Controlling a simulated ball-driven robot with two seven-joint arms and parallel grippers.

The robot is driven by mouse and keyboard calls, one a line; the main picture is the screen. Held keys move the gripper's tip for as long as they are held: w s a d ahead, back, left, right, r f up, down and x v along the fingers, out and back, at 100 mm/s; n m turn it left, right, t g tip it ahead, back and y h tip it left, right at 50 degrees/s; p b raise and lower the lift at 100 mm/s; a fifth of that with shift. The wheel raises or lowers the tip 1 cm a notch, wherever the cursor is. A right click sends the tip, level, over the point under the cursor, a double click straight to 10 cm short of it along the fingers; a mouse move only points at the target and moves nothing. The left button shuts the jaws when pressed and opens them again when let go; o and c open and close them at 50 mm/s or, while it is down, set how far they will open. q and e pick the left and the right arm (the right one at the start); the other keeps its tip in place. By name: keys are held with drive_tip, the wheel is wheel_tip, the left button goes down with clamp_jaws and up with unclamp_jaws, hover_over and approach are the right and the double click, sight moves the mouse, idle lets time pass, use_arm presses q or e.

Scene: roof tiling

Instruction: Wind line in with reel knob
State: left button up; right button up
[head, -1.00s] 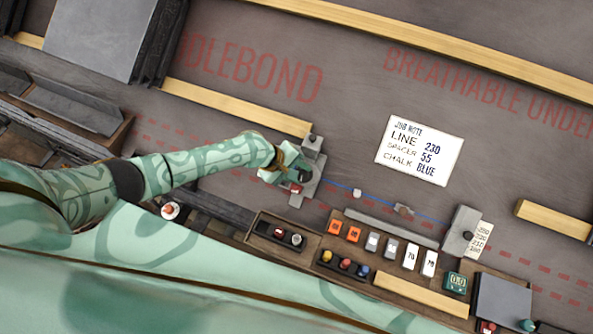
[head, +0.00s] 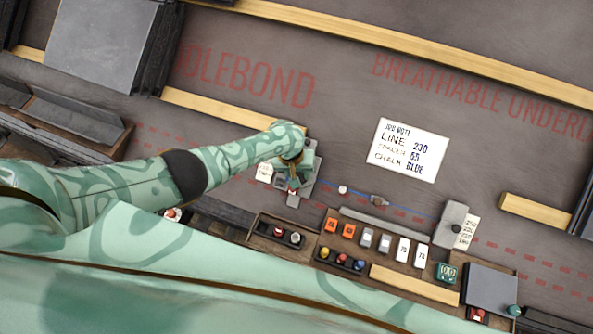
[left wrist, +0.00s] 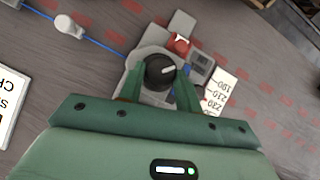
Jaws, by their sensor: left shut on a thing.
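The line reel (left wrist: 140,65) is a grey block on the dark underlay, with a round black knob (left wrist: 159,72) that bears a white mark. My left gripper (left wrist: 160,90) is shut on the knob, one green finger on each side of it. In the head view my left gripper (head: 296,172) hides most of the reel. The blue line (head: 405,209) runs right from the reel to a grey end block (head: 452,226). A white number card (left wrist: 219,92) lies beside the reel. My right gripper is not in view.
The job note (head: 408,150) reads line 230, spacer 55, chalk blue. A wooden tray (head: 412,287) with orange, grey and white blocks and coloured chalk pots lies below the line. Wooden battens (head: 220,108) cross the underlay. Slates (head: 100,38) are stacked at upper left.

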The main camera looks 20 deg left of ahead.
use_arm(q)
drive_tip(key=shift+d+m+y, duration=0.1)
drive_tip(key=shift+m+y, duration=0.2)
drive_tip(key=shift+m, duration=0.2)
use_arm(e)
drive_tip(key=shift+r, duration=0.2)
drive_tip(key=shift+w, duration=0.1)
use_arm(q)
drive_tip(key=o, duration=1)
drive_tip(key=shift+c, duration=0.2)
wheel_tip(320, 180, up, 16)
drive_tip(key=a+p, duration=0.1)
drive_tip(key=p, duration=1.1)
drive_tip(key=shift+s+a, duration=0.15)
drive_tip(key=shift+s, duration=0.2)
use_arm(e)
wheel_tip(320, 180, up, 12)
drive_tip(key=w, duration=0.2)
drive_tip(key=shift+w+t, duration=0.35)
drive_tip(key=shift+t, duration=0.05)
